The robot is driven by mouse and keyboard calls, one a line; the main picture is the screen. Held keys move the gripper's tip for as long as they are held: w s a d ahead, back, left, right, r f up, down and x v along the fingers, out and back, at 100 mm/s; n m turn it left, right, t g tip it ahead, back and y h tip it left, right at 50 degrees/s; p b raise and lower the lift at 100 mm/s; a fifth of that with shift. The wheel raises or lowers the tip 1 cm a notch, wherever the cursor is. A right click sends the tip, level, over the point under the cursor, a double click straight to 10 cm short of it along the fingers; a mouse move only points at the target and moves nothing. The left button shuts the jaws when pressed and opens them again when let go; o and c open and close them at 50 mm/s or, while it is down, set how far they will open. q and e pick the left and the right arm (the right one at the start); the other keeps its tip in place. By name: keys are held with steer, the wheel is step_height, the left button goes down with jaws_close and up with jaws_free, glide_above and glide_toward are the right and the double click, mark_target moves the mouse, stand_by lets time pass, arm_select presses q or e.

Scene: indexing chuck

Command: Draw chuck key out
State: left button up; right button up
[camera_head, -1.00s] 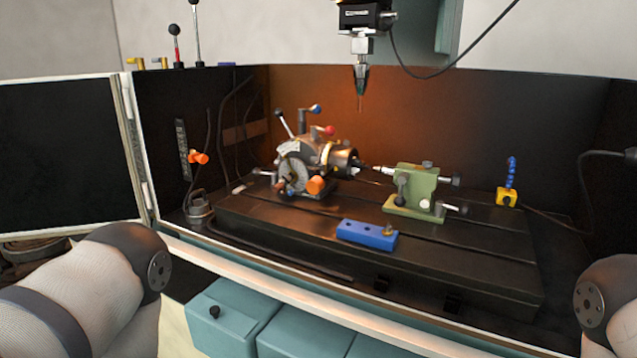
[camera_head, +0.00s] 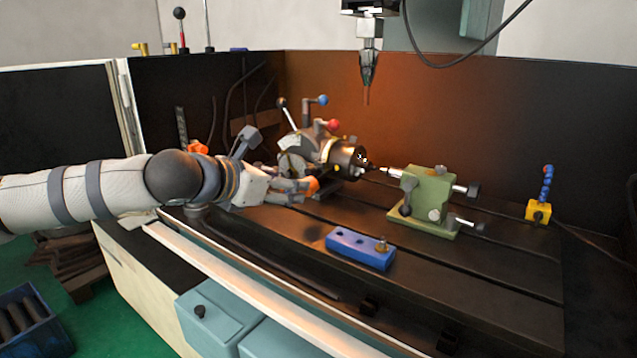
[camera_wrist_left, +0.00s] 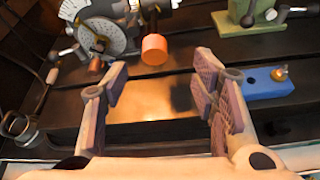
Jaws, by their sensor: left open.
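The dividing head with its dark chuck (camera_head: 347,157) stands on the slotted table. A grey bent handle with a blue end (camera_head: 322,100) rises above the head, and a red-ended one (camera_head: 333,125) is beside it. I cannot tell for sure which part is the chuck key. My left gripper (camera_head: 274,167) is at the near left side of the head, fingers apart and empty. In the left wrist view the left gripper (camera_wrist_left: 160,82) points at the head's graduated dial (camera_wrist_left: 103,37) and orange knob (camera_wrist_left: 154,48), with bare table between the fingers. My right gripper is out of view.
A green tailstock (camera_head: 425,198) faces the chuck. A blue block (camera_head: 358,247) lies in front on the slotted table (camera_head: 450,280). A spindle (camera_head: 369,65) hangs above. A yellow base with a blue hose (camera_head: 538,210) stands at right. The front right of the table is clear.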

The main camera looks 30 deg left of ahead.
mark_target(312, 181)
arm_select(q)
steer(key=b+x, duration=0.1)
steer(key=x, duration=0.2)
steer(key=b+x, duration=0.1)
steer(key=x, duration=0.3)
steer(key=b+x, duration=0.1)
steer(key=x, duration=0.2)
steer(key=shift+w+a+f+b, duration=0.15)
steer(key=shift+w+a+b, duration=0.15)
steer(key=shift+a, duration=0.05)
steer(key=shift+w, duration=0.55)
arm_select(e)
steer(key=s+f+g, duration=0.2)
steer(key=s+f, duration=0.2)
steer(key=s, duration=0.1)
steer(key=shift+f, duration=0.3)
arm_select(q)
steer(key=shift+c, duration=0.3)
